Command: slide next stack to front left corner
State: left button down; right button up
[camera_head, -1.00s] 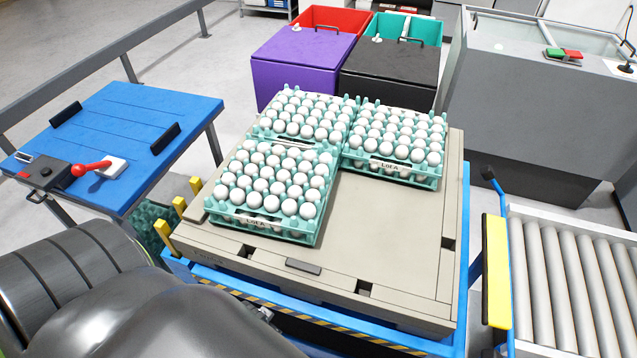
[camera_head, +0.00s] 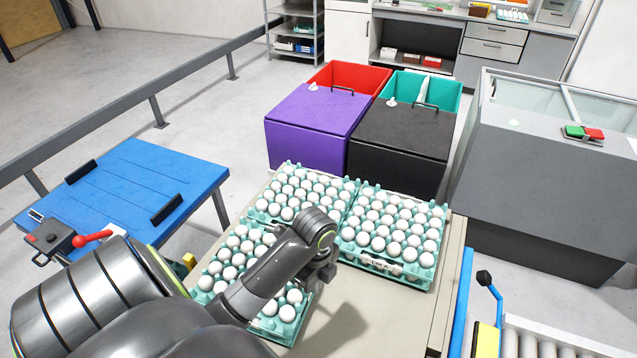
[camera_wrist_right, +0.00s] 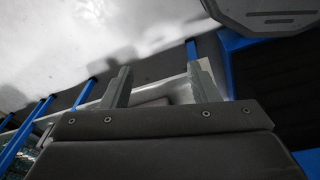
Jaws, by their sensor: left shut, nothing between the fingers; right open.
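Three stacks of teal trays with white eggs stand on a beige pallet (camera_head: 441,318) in the head view. One is the back left stack (camera_head: 288,165). The back right stack (camera_head: 408,279) has a label on its front wall. The front left stack (camera_head: 286,331) is partly covered by my left arm. My left gripper (camera_head: 325,274) is shut and empty, by the right side of the front left stack and close to the front of the back right one. Whether it touches either cannot be told. My right gripper (camera_wrist_right: 160,76) is open and empty in the right wrist view, with no stack between its fingers.
A blue table (camera_head: 140,185) with a red-handled device stands left. A purple bin (camera_head: 310,130) and a black bin (camera_head: 400,155) stand behind the pallet. A grey cabinet (camera_head: 540,180) and a roller conveyor (camera_head: 555,345) are at the right. The pallet's front right is clear.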

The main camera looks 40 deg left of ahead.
aim_at(300, 303)
jog(key=s+f+b, duration=0.3)
jog(key=s, duration=0.4)
pick_arm(q)
jog(key=a+f+b, duration=0.1)
jog(key=f, duration=0.2)
jog(key=s+a+f+b, duration=0.1)
jog(key=f+b, duration=0.1)
jog(key=f, duration=0.1)
jog(key=a+f+b, duration=0.1)
jog(key=f+b, duration=0.1)
jog(key=f, duration=0.1)
jog(key=shift+s+f, duration=0.15)
jog(key=shift+s, duration=0.1)
jog(key=shift+a, duration=0.5)
jog(key=shift+f, duration=0.1)
pick_arm(e)
jog(key=f, duration=0.1)
jog(key=w+f, duration=0.1)
jog(key=f, duration=0.1)
jog(key=w+f, duration=0.1)
jog(key=f, duration=0.1)
jog(key=shift+w+d, duration=0.1)
jog(key=shift+d, duration=0.15)
jog(key=shift+w, duration=0.2)
pick_arm(q)
jog(key=shift+a, duration=0.1)
pick_arm(e)
jog(key=shift+r, duration=0.15)
